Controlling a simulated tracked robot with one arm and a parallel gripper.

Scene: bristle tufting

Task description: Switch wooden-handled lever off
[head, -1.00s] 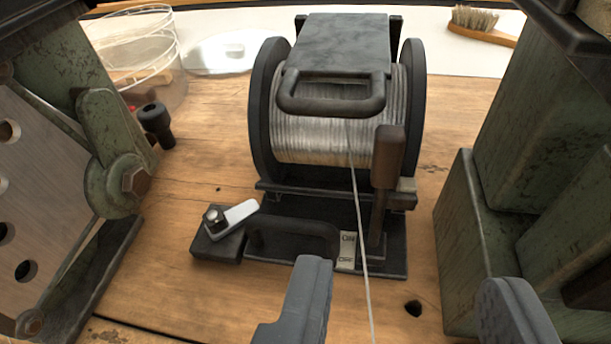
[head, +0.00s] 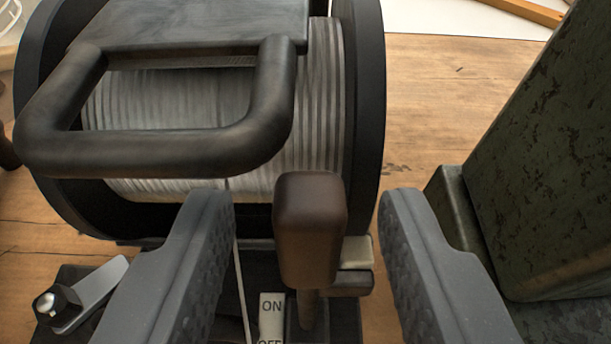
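The wooden-handled lever (head: 310,225) stands upright in front of the wire spool, its dark brown grip near the middle of the head view. The ON/OFF label plate (head: 271,305) sits just left of the lever's base, and the lever stands beside the ON end. OFF is partly cut off at the bottom edge. My gripper (head: 306,215) is open, with one grey finger on each side of the handle. Gaps show between both fingers and the handle in this view; the left gap is smaller.
The wire spool (head: 328,110) with its dark looped cover handle (head: 150,145) is close behind the lever. A thin wire runs down beside my left finger. A small metal latch (head: 85,295) is at lower left. A green metal block (head: 540,170) stands close on the right.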

